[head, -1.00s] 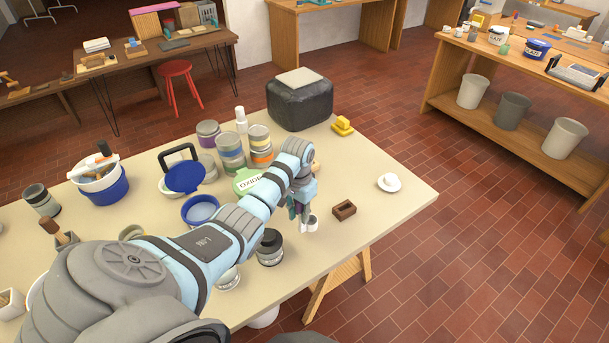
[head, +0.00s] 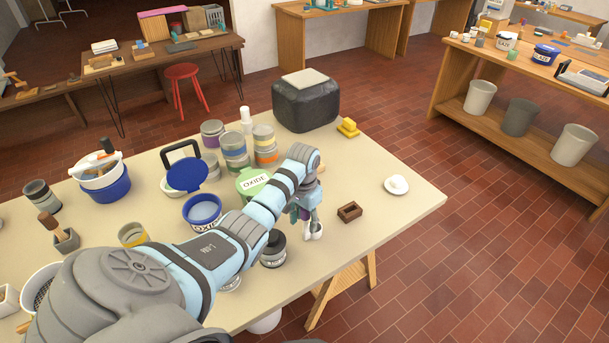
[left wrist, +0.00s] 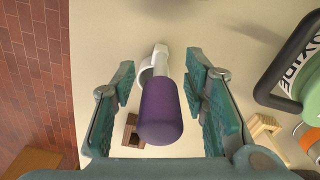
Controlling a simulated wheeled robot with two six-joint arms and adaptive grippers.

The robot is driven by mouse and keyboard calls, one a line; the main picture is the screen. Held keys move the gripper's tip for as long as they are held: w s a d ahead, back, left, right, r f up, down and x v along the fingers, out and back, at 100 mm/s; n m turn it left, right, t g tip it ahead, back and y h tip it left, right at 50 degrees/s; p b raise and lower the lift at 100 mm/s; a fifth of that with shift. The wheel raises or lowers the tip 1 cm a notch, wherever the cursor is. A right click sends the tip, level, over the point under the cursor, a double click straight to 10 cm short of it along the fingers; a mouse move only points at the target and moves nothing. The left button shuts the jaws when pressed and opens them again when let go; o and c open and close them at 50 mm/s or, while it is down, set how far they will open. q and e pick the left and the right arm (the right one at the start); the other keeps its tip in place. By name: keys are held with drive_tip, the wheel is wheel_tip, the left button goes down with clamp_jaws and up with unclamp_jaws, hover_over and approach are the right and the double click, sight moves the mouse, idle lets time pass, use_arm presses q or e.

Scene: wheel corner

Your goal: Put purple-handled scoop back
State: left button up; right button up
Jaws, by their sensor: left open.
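The purple-handled scoop shows in the left wrist view, its thick purple handle (left wrist: 160,112) pointing toward the camera and a pale shaft beyond it. A white cup-like piece (left wrist: 146,74) is beside the shaft; whether it is the scoop's bowl or a separate holder I cannot tell. My left gripper (left wrist: 161,78) is open, with a finger on each side of the handle and a gap on both sides. In the head view the left gripper (head: 304,207) is low over the table's front right part, hiding most of the scoop. My right gripper is not in view.
A small brown wooden box (head: 349,212) is right of the gripper, with a white dish (head: 396,186) farther right. A dark-lidded jar (head: 272,250) is close on the left. A green-lidded tub (head: 252,182) and stacked jars (head: 235,150) stand behind. The table's right end is mostly clear.

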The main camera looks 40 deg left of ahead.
use_arm(q)
wheel_tip(320, 180, up, 12)
drive_tip(key=shift+s+r+p, duration=0.1)
drive_tip(key=shift+r+p, duration=0.05)
drive_tip(key=shift+p, duration=1.1)
drive_tip(key=shift+a, duration=0.1)
